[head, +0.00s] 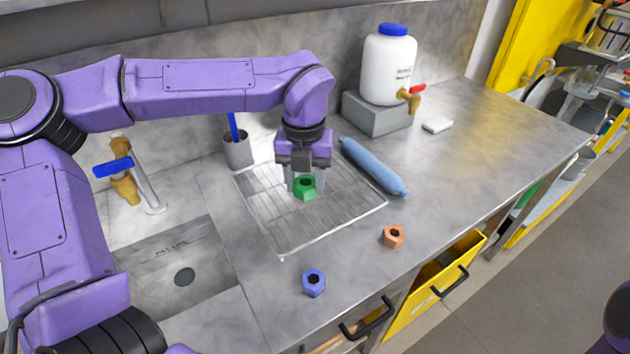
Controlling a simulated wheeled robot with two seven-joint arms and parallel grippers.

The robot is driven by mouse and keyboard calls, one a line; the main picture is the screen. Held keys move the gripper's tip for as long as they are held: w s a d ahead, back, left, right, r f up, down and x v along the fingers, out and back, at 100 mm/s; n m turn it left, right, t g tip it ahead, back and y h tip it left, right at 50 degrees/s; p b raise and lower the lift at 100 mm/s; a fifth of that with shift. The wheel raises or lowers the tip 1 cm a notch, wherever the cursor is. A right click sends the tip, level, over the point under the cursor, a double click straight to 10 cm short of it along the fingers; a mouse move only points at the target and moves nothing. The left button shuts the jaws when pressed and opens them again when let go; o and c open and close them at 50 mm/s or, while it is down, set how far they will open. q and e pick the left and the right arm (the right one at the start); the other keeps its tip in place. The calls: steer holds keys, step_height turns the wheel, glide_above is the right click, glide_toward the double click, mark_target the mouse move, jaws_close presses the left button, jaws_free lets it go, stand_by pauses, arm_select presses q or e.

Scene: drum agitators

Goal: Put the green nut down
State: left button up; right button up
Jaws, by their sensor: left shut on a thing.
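The green nut (305,191) is between the fingers of my left gripper (305,186), which points down over the wire drying rack (330,222). The gripper is shut on the nut. The nut is at or just above the rack's bars; I cannot tell whether it touches them. A blue nut (314,283) and an orange nut (393,236) lie on the steel counter in front of the rack. My right gripper is not in view.
A white jug (389,68) with a tap stands on a grey block (377,113). A grey cup (238,151) is behind the rack. A sink (178,268) is at left.

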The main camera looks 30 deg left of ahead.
arm_select(q)
steer(key=w+f, duration=0.2)
steer(key=w+f+p, duration=0.1)
steer(key=w+f, duration=0.1)
steer(key=w+a+f+p, duration=0.1)
steer(key=w+f, duration=0.1)
steer(key=w, duration=0.1)
steer(key=shift+a, duration=0.1)
steer(key=shift+w+a+f, duration=0.1)
steer(key=shift+w+f, duration=0.1)
steer(key=shift+f, duration=0.1)
steer(key=f, duration=0.1)
steer(key=f+p, duration=0.1)
steer(key=f, duration=0.1)
steer(key=shift+w+f, duration=0.2)
steer(key=shift+f, duration=0.05)
steer(key=shift+w+f, duration=0.1)
steer(key=shift+f, duration=0.2)
steer(key=o, duration=1.3)
